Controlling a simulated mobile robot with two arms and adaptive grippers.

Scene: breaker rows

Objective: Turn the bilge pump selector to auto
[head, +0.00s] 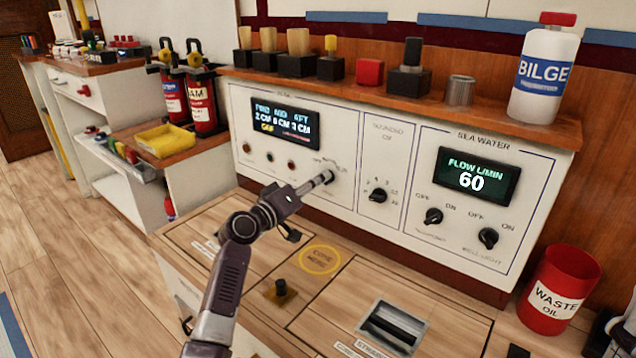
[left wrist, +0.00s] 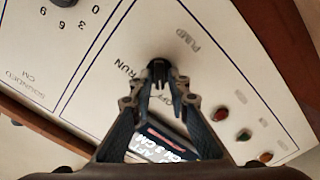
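The bilge pump selector, a small dark knob (left wrist: 157,66), sits on the white bilge panel (head: 253,108). My left gripper (head: 326,178) reaches it from the front. In the left wrist view the two fingers (left wrist: 162,84) are close together with the knob between their tips, and they look shut on it. Labels reading PUMP, RUN and OFF show around the knob; the fingers partly cover the lettering and the pointer direction cannot be made out. The bilge display (head: 284,123) shows FWD, MID and AFT readings with a yellow OFF below.
To the right are a sounding knob (head: 378,195) and two sea water knobs (head: 433,216) and (head: 488,238) under a display (head: 478,178) reading 60. Small indicators (head: 269,156) lie left of the selector. A shelf (head: 400,96) with a bilge bottle (head: 544,70) overhangs the panel. A red waste bin (head: 556,290) stands right.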

